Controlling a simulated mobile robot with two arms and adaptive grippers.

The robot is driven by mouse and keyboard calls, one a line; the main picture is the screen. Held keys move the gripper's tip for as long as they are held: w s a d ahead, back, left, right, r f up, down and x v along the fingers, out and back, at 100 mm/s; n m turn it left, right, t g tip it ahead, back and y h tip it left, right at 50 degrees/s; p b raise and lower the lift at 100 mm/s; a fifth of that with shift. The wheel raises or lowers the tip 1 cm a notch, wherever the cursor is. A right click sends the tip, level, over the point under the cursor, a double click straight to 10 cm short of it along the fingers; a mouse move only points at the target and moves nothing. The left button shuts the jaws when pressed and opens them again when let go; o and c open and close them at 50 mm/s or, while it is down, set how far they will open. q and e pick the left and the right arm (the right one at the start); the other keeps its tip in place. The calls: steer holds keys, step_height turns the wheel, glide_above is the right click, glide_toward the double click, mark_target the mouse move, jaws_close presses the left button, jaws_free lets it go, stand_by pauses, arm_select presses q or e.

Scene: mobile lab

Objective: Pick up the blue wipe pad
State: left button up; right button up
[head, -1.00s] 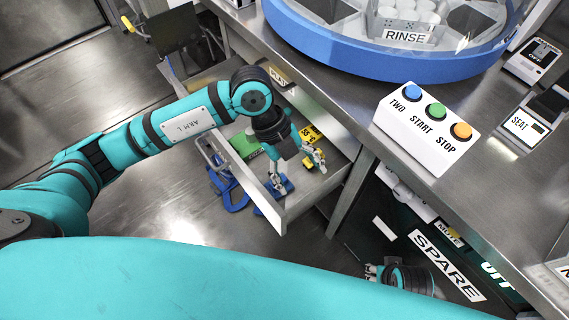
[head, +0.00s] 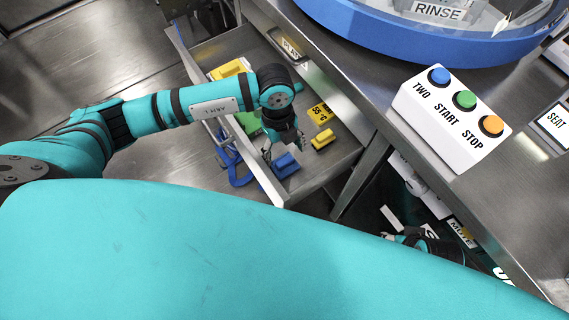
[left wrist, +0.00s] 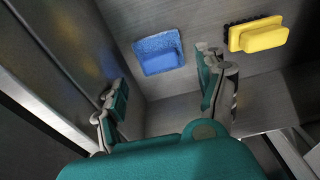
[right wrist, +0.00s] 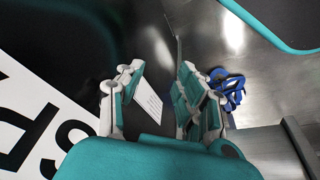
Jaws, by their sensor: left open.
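The blue wipe pad (head: 286,166) lies on the floor of the open drawer, near its front wall. In the left wrist view the pad (left wrist: 160,53) has a lighter, rough blue base and a smooth block on top. My left gripper (head: 283,148) is over the drawer, close to the pad in the head view. In the left wrist view its open fingers (left wrist: 165,95) are spread and empty, with the pad beyond them, apart from both. My right gripper (right wrist: 160,90) is open and empty, away from the drawer, low by the dark cabinet front.
The counter overhangs at right.

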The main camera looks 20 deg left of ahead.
mark_target(285, 161)
arm_select(q)
steer(key=f, duration=0.2)
steer(key=f+b, duration=0.1)
steer(key=f, duration=0.2)
steer(key=shift+s+d, duration=0.2)
steer(key=shift+f, duration=0.4)
steer(key=c, duration=0.8)
steer(key=shift+o, duration=0.2)
arm_select(e)
steer(key=v, duration=0.5)
steer(key=shift+w+d, duration=0.1)
arm_select(q)
steer(key=shift+r, duration=0.15)
